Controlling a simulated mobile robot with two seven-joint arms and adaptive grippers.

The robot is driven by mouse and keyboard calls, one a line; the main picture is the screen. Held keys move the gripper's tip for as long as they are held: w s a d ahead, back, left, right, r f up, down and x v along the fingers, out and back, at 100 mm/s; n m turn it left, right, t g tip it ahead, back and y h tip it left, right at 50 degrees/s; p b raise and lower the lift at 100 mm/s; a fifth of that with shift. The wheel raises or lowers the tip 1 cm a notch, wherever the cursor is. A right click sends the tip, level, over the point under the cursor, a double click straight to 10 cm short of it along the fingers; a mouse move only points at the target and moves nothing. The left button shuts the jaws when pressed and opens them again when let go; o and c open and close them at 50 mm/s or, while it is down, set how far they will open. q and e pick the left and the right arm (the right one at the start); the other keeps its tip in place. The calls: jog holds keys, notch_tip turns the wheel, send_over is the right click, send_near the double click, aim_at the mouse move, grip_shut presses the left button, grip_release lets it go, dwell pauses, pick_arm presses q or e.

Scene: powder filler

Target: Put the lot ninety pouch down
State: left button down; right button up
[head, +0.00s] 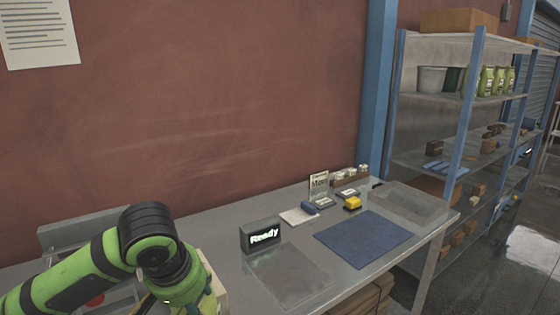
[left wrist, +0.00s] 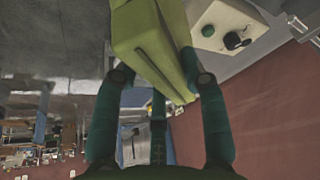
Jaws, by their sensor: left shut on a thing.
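A yellow-green pouch (left wrist: 150,42) is held between the fingers of my left gripper (left wrist: 163,76) in the left wrist view. The gripper is shut on it, with fingers on both sides of the pouch. No lot marking is readable on the pouch, so I cannot tell its number. In the head view my left arm reaches in at the lower left, and its fingers are out of sight at the bottom edge. My right gripper is in neither view.
Shelves at the right carry several green pouches (head: 499,80). A whitish machine (left wrist: 225,25) shows beside the held pouch.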

pick_arm(q)
jog(key=s+a+f, duration=0.2)
jog(key=s+f, duration=0.6)
jog(key=s, duration=0.2)
jog(key=shift+a+n, duration=0.25)
jog(key=shift+n, duration=0.15)
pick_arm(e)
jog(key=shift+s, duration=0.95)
pick_arm(q)
jog(key=shift+w, duration=0.1)
jog(key=shift+a, duration=0.1)
notch_tip(320, 180, down, 5)
jog(key=b, duration=0.4)
jog(key=shift+r, duration=0.2)
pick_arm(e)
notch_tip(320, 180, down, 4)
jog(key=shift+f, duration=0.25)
pick_arm(q)
jog(key=shift+s, duration=0.2)
jog(key=shift+r, duration=0.1)
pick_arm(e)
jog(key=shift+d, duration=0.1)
